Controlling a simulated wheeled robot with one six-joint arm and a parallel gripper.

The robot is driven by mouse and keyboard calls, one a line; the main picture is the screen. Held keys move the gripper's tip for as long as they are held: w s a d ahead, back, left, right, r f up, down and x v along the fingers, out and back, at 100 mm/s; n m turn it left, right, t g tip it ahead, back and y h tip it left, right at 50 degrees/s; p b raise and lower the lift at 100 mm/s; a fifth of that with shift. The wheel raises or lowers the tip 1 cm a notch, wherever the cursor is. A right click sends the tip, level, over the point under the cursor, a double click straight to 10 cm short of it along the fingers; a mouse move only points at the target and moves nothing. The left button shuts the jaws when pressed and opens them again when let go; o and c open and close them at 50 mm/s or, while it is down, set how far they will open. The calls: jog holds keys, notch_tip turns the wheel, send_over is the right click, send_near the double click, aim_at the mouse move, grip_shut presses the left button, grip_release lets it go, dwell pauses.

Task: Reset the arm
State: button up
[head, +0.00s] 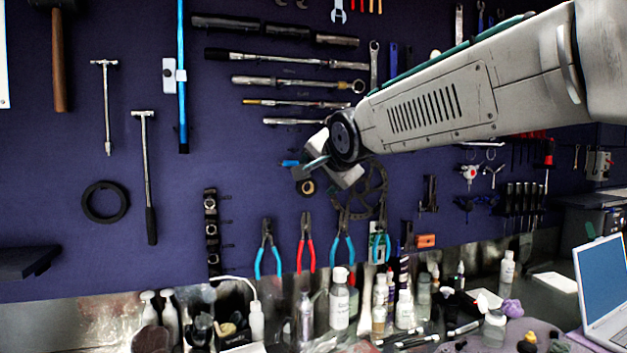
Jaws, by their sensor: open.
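My arm reaches in from the upper right in the head view, raised in front of the dark blue tool wall (130,200). Its grey forearm ends in a dark round wrist joint. My gripper (305,172) is at the arm's end, left of that joint, small and seen at an angle. It is open, and no held object shows. It is in the air above the bench, though its distance from the wall is hard to tell. The wrist hides part of the wall tools behind it.
Pliers (306,243) hang below my gripper. A laptop (604,285) stands at the right. Wrenches and bars (290,82) hang above. The air left of my gripper looks free.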

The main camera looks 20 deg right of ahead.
jog(key=s+d+f+n+g, duration=0.2)
jog(key=s+f+n+g, duration=0.5)
jog(key=s+f, duration=0.8)
jog(key=s+f+n+g, duration=0.2)
jog(key=s+f, duration=0.2)
jog(key=s, duration=0.7)
jog(key=s+f+n+g, duration=0.1)
jog(key=s+f+g, duration=0.2)
jog(key=s, duration=0.8)
notch_tip(320, 180, down, 2)
jog(key=shift+s+d+f+n, duration=0.2)
jog(key=shift+s+d+n, duration=0.15)
jog(key=shift+d+n, duration=0.1)
